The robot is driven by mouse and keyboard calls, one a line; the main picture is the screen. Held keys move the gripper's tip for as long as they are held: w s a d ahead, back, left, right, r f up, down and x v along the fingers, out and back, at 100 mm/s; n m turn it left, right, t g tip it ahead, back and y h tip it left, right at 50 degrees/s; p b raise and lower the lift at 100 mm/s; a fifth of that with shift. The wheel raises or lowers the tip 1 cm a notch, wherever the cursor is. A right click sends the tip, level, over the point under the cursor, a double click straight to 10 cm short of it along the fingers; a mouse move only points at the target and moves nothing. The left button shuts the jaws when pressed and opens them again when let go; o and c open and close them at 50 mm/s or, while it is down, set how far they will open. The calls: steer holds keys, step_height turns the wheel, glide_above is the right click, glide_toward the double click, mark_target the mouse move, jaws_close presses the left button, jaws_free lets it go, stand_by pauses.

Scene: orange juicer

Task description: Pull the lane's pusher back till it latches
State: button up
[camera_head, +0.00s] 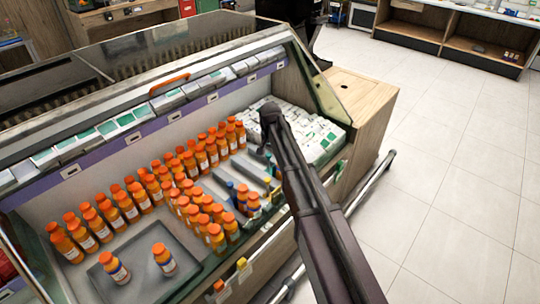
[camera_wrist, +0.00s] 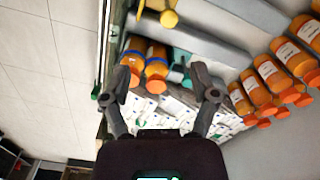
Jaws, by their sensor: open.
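My gripper (camera_head: 270,118) is over the right part of the display case; its fingers are hard to make out in the head view. In the wrist view my gripper (camera_wrist: 168,88) is open, with nothing between its fingertips. Beyond the fingers are two orange bottles (camera_wrist: 156,68) and a small teal part (camera_wrist: 181,72) beside them. A yellow part (camera_wrist: 162,12) is at the top edge.
Rows of orange bottles (camera_head: 128,206) fill the lanes to the left. A dark tray (camera_head: 140,285) holds two bottles at the front. White-and-green cartons (camera_head: 312,133) stand at the right. The case's front rail (camera_head: 200,284) bounds the lanes. Open tiled floor (camera_head: 450,180) is at the right.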

steer(key=s+d+r+n+p, duration=0.1)
steer(key=s+d+r+p, duration=0.1)
steer(key=s+d, duration=0.9)
steer(key=s+d+r+n+p, duration=0.2)
steer(key=s+d, duration=0.9)
steer(key=s, duration=0.3)
steer(key=shift+r, duration=0.25)
steer(key=shift+s+a, duration=0.1)
